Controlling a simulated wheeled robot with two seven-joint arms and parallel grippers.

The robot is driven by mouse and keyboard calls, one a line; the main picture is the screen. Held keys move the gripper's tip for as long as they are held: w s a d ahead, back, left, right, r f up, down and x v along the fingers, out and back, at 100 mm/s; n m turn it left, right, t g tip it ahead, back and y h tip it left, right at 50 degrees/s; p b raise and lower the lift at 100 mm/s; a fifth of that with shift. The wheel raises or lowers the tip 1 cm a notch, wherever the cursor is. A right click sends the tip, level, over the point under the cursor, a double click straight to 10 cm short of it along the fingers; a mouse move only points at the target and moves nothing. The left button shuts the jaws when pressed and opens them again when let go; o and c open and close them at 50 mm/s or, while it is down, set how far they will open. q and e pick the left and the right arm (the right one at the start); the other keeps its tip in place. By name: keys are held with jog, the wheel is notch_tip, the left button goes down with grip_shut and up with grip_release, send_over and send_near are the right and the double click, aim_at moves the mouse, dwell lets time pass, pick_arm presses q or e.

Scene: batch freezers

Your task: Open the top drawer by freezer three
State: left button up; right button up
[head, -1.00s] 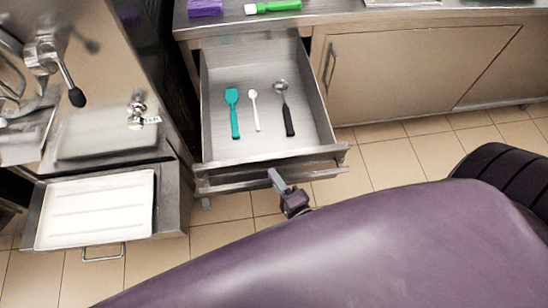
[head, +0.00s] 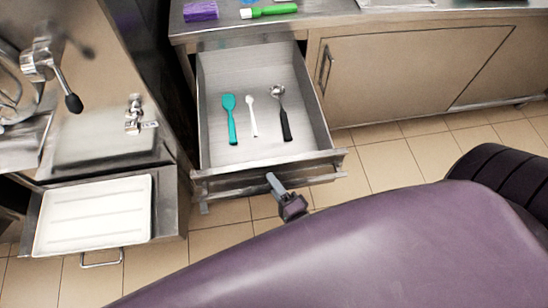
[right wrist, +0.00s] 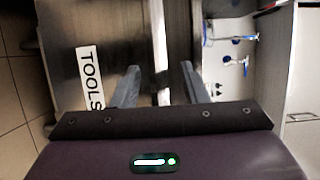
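The top drawer (head: 219,73) is pulled well out from under the steel counter. Inside lie a teal spatula (head: 231,118), a white spoon (head: 251,115) and a black-handled scoop (head: 283,116). My right gripper (head: 273,184) is at the drawer's front, low and near its middle. In the right wrist view, the drawer front (right wrist: 110,30) carries a TOOLS label (right wrist: 90,78). There my right gripper's fingers (right wrist: 158,88) stand apart, with a bright metal bar (right wrist: 160,45) between them and visible gaps beside it. My left gripper is not in view.
A freezer machine (head: 98,120) with a white tray (head: 93,216) at its base stands left of the drawer. A closed cabinet door (head: 400,70) is on the right. A purple item (head: 200,10) and a green-handled tool (head: 270,11) lie on the counter. Tiled floor (head: 400,150) is clear.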

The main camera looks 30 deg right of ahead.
jog(key=s+b, duration=0.1)
jog(key=s, duration=0.6)
jog(key=shift+s+d, duration=0.35)
jog(key=shift+d, duration=0.1)
